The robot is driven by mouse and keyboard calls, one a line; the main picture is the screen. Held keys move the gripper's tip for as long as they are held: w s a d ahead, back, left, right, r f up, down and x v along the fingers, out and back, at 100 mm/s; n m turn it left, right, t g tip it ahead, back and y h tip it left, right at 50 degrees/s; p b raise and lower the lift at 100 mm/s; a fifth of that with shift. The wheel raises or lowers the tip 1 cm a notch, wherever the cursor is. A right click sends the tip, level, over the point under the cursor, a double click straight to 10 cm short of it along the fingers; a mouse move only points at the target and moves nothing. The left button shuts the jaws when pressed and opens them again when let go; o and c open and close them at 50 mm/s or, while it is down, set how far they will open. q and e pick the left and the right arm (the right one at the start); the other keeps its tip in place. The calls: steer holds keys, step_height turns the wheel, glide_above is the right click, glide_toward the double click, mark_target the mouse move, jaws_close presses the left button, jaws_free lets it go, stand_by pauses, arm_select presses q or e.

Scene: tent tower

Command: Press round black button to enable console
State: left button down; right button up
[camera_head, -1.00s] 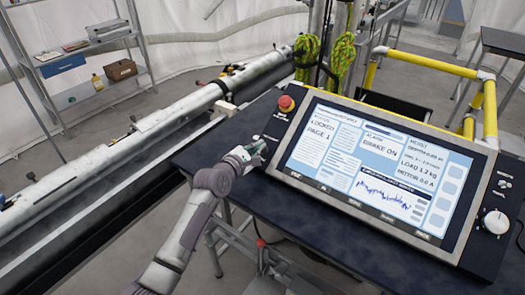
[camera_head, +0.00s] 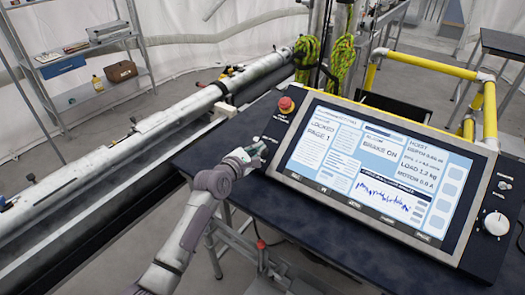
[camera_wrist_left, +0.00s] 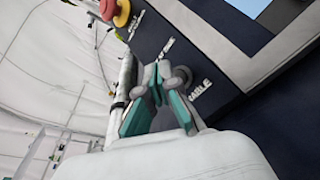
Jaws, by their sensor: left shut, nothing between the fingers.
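The console (camera_head: 374,165) stands on a dark blue table, with a lit screen reading "LOCKED PAGE 1" and "BRAKE ON". My left gripper (camera_head: 260,148) is at the panel strip left of the screen. In the left wrist view its fingertips (camera_wrist_left: 160,74) are shut, empty and close to the dark panel. A dark rounded shape (camera_wrist_left: 184,75) beside the right fingertip, next to lettering ending in "ABLE", looks like the round black button. It is partly hidden by the finger, and I cannot tell whether they touch. My right gripper is not in view.
A red mushroom button (camera_head: 286,104) sits farther up the same panel strip. A white knob (camera_head: 496,223) is right of the screen. Yellow rails (camera_head: 430,62) stand behind the console. A long white tube (camera_head: 130,140) runs along the left. The table front (camera_head: 290,225) is clear.

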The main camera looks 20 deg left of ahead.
arm_select(q)
steer(key=shift+f, duration=0.1)
steer(key=shift+w+d+f, duration=0.1)
steer(key=shift+w+f, duration=0.15)
steer(key=shift+w+f+b, duration=0.15)
steer(key=shift+f+b, duration=0.15)
steer(key=shift+b, duration=0.1)
stand_by(0.7)
stand_by(0.3)
steer(key=shift+s+r+p, duration=0.45)
steer(key=shift+r+p, duration=0.25)
steer(key=shift+p, duration=0.35)
steer(key=shift+s+a+r+p, duration=0.1)
steer(key=shift+a+r+p, duration=0.1)
steer(key=shift+r+p, duration=0.25)
steer(key=s+r+p, duration=0.1)
steer(key=p, duration=0.1)
steer(key=s+a+r+p, duration=0.1)
steer(key=r+p, duration=0.1)
steer(key=shift+s, duration=0.25)
